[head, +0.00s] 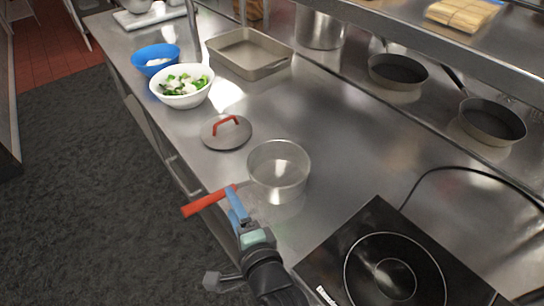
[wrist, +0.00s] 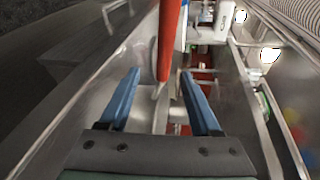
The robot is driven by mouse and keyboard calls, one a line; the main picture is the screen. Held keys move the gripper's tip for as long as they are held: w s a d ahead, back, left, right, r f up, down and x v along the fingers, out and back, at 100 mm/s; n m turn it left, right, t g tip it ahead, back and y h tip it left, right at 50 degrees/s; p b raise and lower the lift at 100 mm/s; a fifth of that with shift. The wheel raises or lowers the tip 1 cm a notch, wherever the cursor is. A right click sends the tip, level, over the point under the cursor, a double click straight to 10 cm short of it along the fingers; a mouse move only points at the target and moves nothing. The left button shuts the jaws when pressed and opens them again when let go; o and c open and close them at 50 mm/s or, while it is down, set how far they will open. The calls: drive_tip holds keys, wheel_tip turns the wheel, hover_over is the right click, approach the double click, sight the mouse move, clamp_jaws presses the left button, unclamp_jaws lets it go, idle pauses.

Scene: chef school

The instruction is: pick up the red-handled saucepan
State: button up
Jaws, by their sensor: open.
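The saucepan (head: 279,183) is a silver pot standing upright on the steel counter. Its red handle (head: 205,201) points left, out past the counter's front edge. My gripper (head: 235,193) has blue fingers and overlaps the handle near the pot end in the head view. In the wrist view my gripper (wrist: 158,78) is open, with a finger on each side. The red handle (wrist: 167,40) shows between the two fingertips there, nearer the right one. I cannot tell whether a finger touches it. The pot is not clearly visible in the wrist view.
A lid with a red handle (head: 226,133) lies behind the pot. A black induction hob (head: 345,255) is at the front right. A white bowl of salad (head: 182,101), a blue bowl (head: 142,62) and a baking tray (head: 277,66) stand farther back. Two dark pans stand right.

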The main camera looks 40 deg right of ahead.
drive_tip(key=shift+w+d, duration=0.1)
drive_tip(key=shift+w, duration=0.5)
drive_tip(key=shift+x, duration=2.1)
drive_tip(key=shift+d+r, duration=0.1)
clamp_jaws()
drive_tip(key=shift+r, duration=0.1)
